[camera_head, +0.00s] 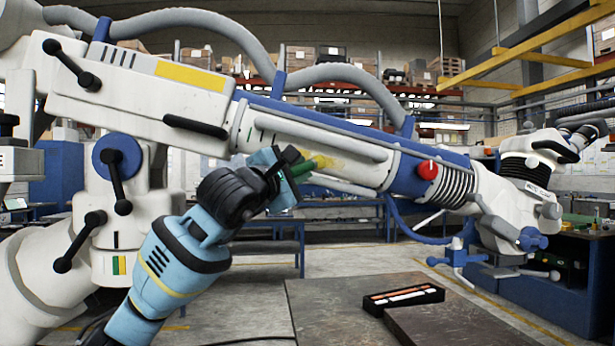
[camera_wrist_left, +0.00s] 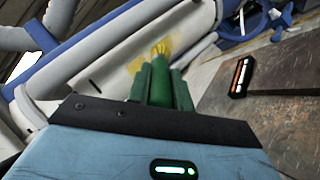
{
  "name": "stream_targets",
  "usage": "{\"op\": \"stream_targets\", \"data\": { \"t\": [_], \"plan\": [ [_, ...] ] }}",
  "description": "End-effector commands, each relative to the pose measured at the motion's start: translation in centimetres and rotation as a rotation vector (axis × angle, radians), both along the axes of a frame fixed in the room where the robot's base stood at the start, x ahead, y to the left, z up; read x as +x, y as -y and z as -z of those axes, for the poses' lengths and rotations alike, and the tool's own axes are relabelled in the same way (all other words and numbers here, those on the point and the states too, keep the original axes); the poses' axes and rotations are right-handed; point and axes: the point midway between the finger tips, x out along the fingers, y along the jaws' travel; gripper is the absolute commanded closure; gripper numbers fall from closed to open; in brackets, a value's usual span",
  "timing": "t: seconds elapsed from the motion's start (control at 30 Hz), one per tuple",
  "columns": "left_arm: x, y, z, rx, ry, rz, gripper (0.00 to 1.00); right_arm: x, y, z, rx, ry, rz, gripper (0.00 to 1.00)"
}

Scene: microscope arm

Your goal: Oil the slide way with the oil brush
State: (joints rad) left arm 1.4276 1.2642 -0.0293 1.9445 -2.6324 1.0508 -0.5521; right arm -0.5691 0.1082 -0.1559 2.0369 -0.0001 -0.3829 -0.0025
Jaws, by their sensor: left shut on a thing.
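My left gripper (camera_head: 287,172) is raised in front of the microscope arm (camera_head: 345,160), shut on the green oil brush (camera_head: 301,168). In the left wrist view the brush (camera_wrist_left: 161,82) stands between the green fingers and its yellowish tip points at the white arm. The slide way is the pale lower face along the arm, with a yellow oily patch (camera_head: 335,162) at the brush tip. The patch also shows in the left wrist view (camera_wrist_left: 137,66). I cannot tell for sure whether the bristles touch the surface. My right gripper is not in view.
A dark tray with orange and white strips (camera_head: 403,298) lies on the brown metal table (camera_head: 345,318) below. A red knob (camera_head: 428,170) and a ribbed bellows (camera_head: 455,185) sit farther right on the arm. Black levers (camera_head: 120,180) stick out at the left.

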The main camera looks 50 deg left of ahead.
Motion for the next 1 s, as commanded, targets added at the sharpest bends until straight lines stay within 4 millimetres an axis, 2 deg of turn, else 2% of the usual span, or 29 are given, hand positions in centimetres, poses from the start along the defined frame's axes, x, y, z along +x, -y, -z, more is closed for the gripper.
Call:
{"op": "stream_targets", "data": {
  "t": [0.27,0.7,1.0],
  "plan": [
    [-0.3,-0.1,-0.1,0.0,-0.001,0.001,1.0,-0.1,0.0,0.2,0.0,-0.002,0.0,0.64],
    [-2.7,-1.6,-0.8,0.001,-0.002,-0.001,1.0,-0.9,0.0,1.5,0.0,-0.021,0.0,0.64],
    [-3.0,-1.5,-0.9,0.002,-0.001,0.0,1.0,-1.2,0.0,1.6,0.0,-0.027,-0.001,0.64]
  ]
}}
